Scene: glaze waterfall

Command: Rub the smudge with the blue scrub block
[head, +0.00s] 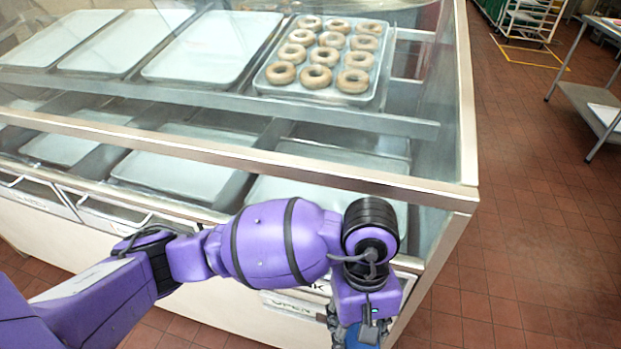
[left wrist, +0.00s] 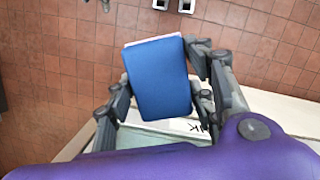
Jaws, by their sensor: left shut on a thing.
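The blue scrub block (left wrist: 158,80) fills the middle of the left wrist view, a flat blue slab with a thin pale pinkish edge at its top. My left gripper (left wrist: 160,88) is shut on it, with a dark finger along each side. In the head view my left gripper (head: 358,333) is at the bottom edge, pointing down in front of the case's right end, mostly cut off. Only a sliver of the blue block shows there. I cannot make out a smudge in either view. My right gripper is not in view.
A glass display case (head: 455,197) with a pale metal frame runs across the left and middle. Its upper shelf holds a tray of doughnuts (head: 318,93) and empty trays (head: 215,47). A metal table (head: 590,100) stands far right. The tiled floor (head: 530,230) on the right is clear.

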